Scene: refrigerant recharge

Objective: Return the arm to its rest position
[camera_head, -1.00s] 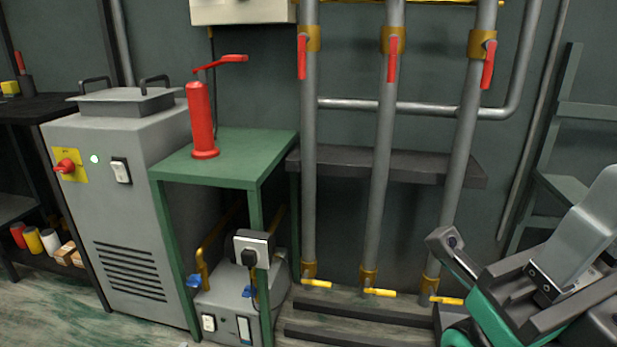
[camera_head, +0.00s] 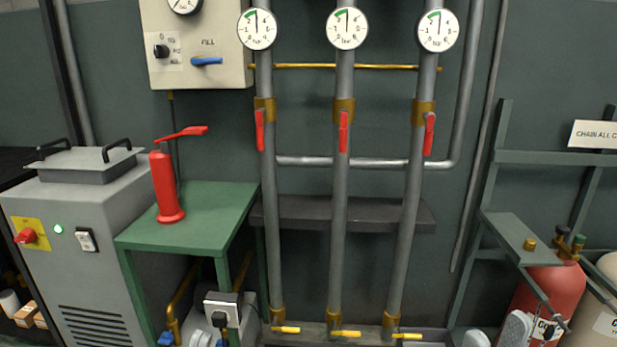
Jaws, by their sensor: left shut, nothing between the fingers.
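Grey rounded parts of my right arm (camera_head: 515,328) stick up at the bottom right, in front of the red gas cylinder (camera_head: 540,297). I cannot make out the state of the right gripper's fingers.
A green table (camera_head: 205,211) carries a red hand pump-like object (camera_head: 166,187). A grey machine (camera_head: 85,225) stands left. Three vertical pipes have round gauges (camera_head: 347,28), red levers and yellow lower valves (camera_head: 345,333). A control box (camera_head: 195,45) hangs above. The middle is clear of my arms.

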